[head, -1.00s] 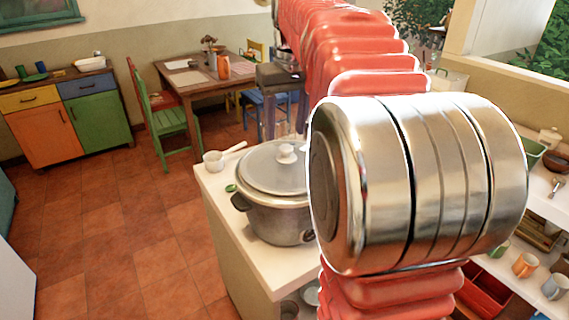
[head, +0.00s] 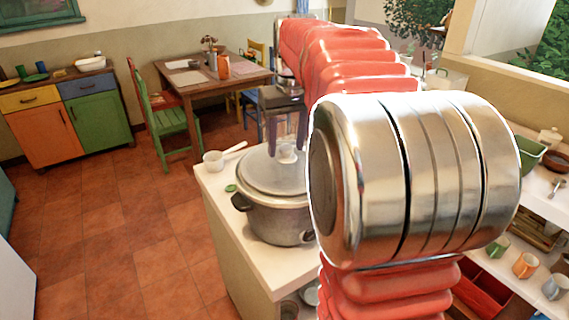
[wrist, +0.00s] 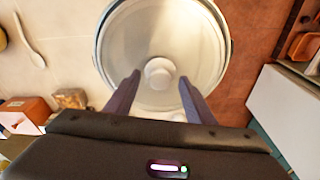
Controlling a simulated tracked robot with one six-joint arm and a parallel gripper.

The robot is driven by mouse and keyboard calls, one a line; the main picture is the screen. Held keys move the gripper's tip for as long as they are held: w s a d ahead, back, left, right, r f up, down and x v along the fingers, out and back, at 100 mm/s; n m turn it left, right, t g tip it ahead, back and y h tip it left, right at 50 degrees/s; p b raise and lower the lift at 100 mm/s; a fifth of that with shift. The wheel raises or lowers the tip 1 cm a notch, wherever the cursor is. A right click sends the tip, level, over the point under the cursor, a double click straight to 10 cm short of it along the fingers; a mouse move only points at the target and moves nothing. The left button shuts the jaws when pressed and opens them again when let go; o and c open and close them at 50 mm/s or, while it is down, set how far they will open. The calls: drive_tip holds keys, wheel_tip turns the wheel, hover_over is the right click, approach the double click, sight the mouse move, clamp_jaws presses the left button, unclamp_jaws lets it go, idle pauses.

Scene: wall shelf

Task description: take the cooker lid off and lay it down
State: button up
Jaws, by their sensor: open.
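The silver cooker (head: 275,220) stands on the white counter, with its pale round lid (head: 262,175) on top. The lid (wrist: 130,40) fills the upper middle of the wrist view. Its light knob (head: 287,154) sits at the lid's centre and also shows in the wrist view (wrist: 159,72). My gripper (head: 286,146) is open and points down over the lid. In the wrist view its two dark fingertips (wrist: 159,77) lie to the left and right of the knob, apart from it. How far down they reach beside the knob is hard to tell. My arm hides the cooker's right side.
A white shelf with cups (head: 526,265) stands at the right. A table (head: 213,84) and green chair (head: 168,118) are behind.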

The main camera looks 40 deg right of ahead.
idle(0.3)
clamp_jaws()
idle(0.5)
idle(0.3)
